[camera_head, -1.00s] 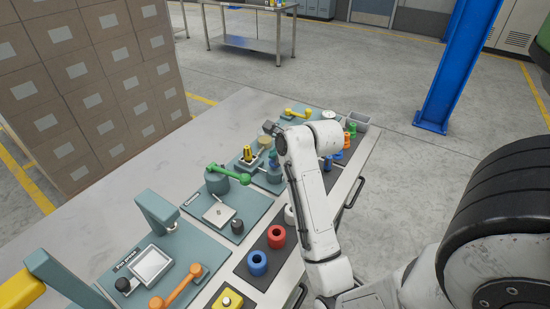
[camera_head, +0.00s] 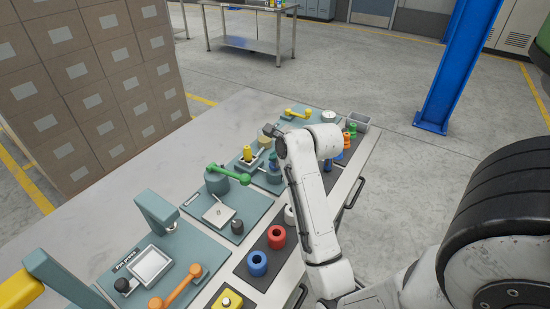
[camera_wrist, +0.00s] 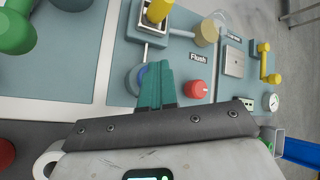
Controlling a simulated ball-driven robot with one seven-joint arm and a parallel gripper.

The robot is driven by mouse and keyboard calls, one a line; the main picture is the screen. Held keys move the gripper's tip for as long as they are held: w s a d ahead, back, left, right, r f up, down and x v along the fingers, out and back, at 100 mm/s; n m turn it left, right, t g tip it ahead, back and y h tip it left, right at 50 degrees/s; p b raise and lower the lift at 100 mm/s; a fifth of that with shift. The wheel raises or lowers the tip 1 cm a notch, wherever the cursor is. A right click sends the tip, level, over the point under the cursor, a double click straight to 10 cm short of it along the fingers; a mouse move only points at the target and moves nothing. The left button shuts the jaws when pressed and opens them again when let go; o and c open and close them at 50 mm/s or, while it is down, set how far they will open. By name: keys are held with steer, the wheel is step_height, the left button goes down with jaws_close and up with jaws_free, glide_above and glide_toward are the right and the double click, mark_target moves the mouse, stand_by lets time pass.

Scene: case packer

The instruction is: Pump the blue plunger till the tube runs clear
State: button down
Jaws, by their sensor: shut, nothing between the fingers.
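The blue plunger (camera_head: 275,171) stands on the flush station, just left of my arm in the head view. A yellow upright part (camera_wrist: 159,11) stands on the same plate, above the fingertips in the wrist view. A tan cylinder (camera_wrist: 206,33) has a clear piece beyond it. I cannot tell the colour of any fluid.
A red knob (camera_wrist: 196,89) sits right of the fingers. A green-handled lever (camera_head: 228,174) stands on the neighbouring plate. Blue (camera_head: 257,262) and red (camera_head: 277,236) rings lie along the bench's near edge. Bare bench top lies left of the stations.

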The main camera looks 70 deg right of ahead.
steer(key=shift+r+p, duration=1.6)
steer(key=shift+p, duration=0.5)
steer(key=shift+r, duration=0.1)
step_height(320, 180, up, 5)
steer(key=p, duration=0.5)
